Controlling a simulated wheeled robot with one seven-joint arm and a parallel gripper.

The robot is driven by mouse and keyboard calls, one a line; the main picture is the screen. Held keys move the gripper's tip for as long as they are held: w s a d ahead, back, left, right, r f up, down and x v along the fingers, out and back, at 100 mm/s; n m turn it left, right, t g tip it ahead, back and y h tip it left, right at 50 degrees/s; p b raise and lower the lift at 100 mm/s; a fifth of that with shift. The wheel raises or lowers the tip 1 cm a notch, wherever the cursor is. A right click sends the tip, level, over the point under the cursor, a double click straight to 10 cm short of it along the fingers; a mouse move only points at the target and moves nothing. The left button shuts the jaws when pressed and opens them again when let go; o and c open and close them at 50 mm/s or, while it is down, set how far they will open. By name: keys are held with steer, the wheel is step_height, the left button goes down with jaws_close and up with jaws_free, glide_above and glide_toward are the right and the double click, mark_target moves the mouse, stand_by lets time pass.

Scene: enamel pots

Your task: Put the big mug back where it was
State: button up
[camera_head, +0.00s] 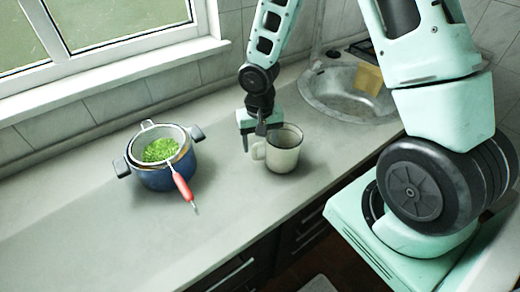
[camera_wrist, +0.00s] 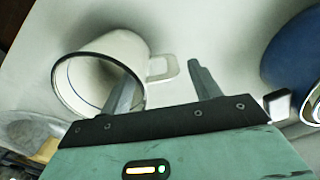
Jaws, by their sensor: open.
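The big mug (camera_head: 285,154) is cream with a dark rim and stands upright on the counter, right of the pot. Its handle faces left, toward my gripper (camera_head: 253,138). In the wrist view, the mug (camera_wrist: 128,47) is at upper left, and its handle lies between the open fingers of my gripper (camera_wrist: 158,72). One finger overlaps the mug's mouth; I cannot tell whether it is inside or just above it. The other finger is on the outer side of the handle. The fingers are not closed on the handle.
A blue pot (camera_head: 166,178) stands to the left, with a red-handled strainer (camera_head: 183,186) of green bits across its top. A round sink (camera_head: 345,112) is behind the mug at right. The counter (camera_head: 235,215) is clear in front, down to its front edge.

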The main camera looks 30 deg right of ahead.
step_height(320, 180, up, 7)
steer(key=shift+r, duration=0.15)
steer(key=shift+a+r, duration=0.2)
steer(key=shift+r, duration=0.15)
steer(key=s+a+r+n, duration=0.4)
steer(key=s+a, duration=0.4)
steer(key=s, duration=0.2)
steer(key=s+a+r+n, duration=0.5)
steer(key=s+a+n, duration=0.2)
steer(key=s, duration=0.3)
steer(key=shift+a+r+n+y, duration=0.25)
steer(key=shift+a+n+y, duration=0.05)
steer(key=shift+a, duration=0.05)
